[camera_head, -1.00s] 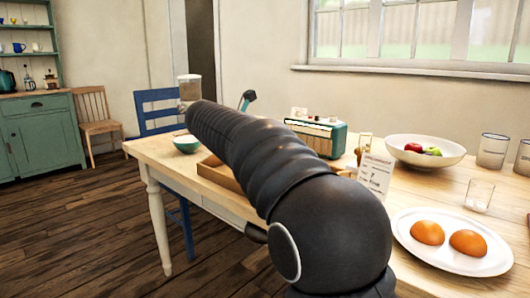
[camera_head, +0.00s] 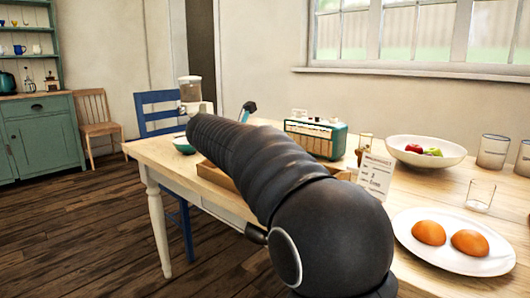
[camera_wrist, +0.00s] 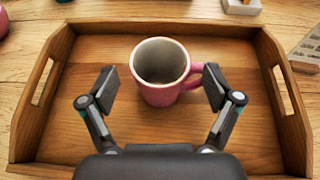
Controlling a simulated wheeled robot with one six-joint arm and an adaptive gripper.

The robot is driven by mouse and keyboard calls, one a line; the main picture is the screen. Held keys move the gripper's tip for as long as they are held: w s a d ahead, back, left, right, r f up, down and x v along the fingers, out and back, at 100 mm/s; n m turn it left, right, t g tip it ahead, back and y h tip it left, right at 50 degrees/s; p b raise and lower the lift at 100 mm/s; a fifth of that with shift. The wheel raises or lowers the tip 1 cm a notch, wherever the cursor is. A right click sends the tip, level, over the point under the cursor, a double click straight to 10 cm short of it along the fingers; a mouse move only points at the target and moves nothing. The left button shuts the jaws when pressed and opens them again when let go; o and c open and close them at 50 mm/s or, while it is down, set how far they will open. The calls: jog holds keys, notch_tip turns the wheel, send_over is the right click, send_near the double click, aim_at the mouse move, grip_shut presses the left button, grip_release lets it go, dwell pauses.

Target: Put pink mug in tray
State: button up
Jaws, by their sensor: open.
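The pink mug (camera_wrist: 160,92) stands upright inside the wooden tray (camera_wrist: 60,140) in the wrist view, a little right of the tray's middle and toward its far wall. Its handle points right. My gripper (camera_wrist: 157,82) is open, with one finger on each side of the mug. The left finger is clear of the mug; the right finger is close to the handle, and I cannot tell if they touch. In the head view the tray (camera_head: 217,178) shows only partly behind my arm, and the mug and gripper fingers are hidden.
The wooden table (camera_head: 160,152) also holds a teal bowl (camera_head: 183,145), a teal radio (camera_head: 316,138), a fruit bowl (camera_head: 425,152), a printed card (camera_head: 375,177), a clear glass (camera_head: 480,195) and a white plate (camera_head: 453,242) with orange halves. A blue chair (camera_head: 160,110) stands behind.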

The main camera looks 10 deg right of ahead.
jog(key=shift+r, duration=0.25)
jog(key=p+v, duration=0.1)
jog(key=v, duration=1.1)
